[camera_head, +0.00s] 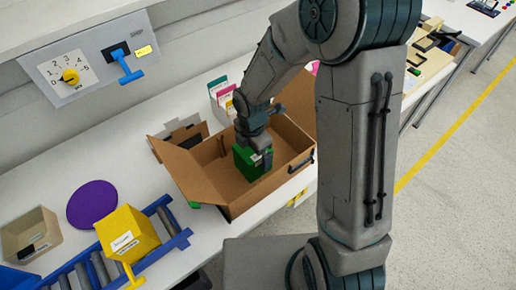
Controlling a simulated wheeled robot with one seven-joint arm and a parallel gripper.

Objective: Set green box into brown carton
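The brown carton (225,196) stands open on the white table, its flap folded out to the left. The green box (246,167) is inside the carton's outline, near its middle, upright or nearly so. My gripper (258,156) points down at the green box from above, and a finger overlaps its right side. The gripper appears closed around the box, but the far finger is hidden. I cannot tell whether the box touches the carton floor.
A blue roller rack (172,228) with a yellow bin (127,236), a purple disc (92,204) and a tan bin (31,236) lie to the left. A switch panel (90,68) is on the wall. Folders (221,95) stand behind the carton. A small green piece shows at the carton's left foot.

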